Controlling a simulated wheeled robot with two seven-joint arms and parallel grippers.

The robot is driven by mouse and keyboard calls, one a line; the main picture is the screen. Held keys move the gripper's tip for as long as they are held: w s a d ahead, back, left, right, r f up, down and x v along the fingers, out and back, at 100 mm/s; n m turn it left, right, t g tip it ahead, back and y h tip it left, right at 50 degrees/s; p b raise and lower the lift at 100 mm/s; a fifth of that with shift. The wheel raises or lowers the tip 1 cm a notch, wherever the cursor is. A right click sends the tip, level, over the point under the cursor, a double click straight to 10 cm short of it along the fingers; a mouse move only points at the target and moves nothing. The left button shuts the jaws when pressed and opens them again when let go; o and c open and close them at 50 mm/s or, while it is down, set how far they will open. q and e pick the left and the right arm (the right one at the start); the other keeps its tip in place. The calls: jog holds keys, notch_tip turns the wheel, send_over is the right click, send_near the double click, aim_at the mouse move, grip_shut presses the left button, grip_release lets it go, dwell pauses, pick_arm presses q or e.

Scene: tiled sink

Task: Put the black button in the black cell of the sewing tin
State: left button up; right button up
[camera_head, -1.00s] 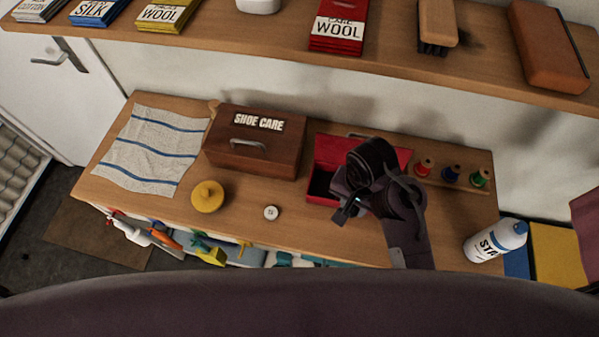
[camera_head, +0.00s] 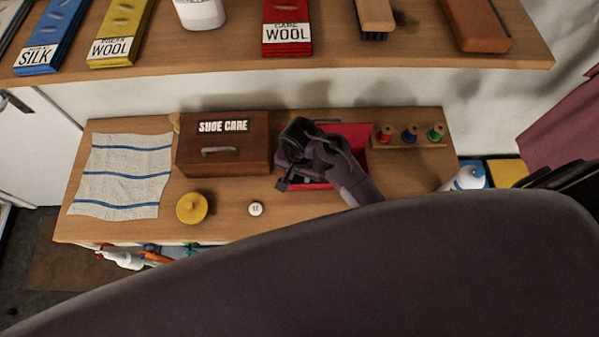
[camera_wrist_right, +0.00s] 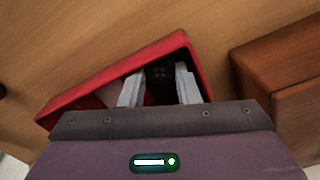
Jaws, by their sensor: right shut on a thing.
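The sewing tin is an open red box (camera_head: 355,135) on the wooden worktop, right of the shoe care box. My right gripper (camera_head: 284,185) is over the left part of the tin and hides much of its inside. In the right wrist view the gripper (camera_wrist_right: 160,88) is shut on a dark round button with small holes, the black button (camera_wrist_right: 160,72). It is held between the pale fingers, over the red tin (camera_wrist_right: 120,80). The cells are mostly hidden; a pale patch shows inside at left. My left gripper is not in view.
A brown shoe care box (camera_head: 225,155) stands close left of the tin. A white button (camera_head: 256,208) and a yellow round object (camera_head: 192,208) lie in front. A spool rack (camera_head: 410,140) stands right. A striped cloth (camera_head: 120,175) lies left. A shelf (camera_head: 230,55) runs above.

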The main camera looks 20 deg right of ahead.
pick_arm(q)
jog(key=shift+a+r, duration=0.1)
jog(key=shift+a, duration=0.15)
pick_arm(e)
jog(key=shift+s+f, duration=0.2)
jog(key=shift+f, duration=0.15)
jog(key=shift+f, duration=0.1)
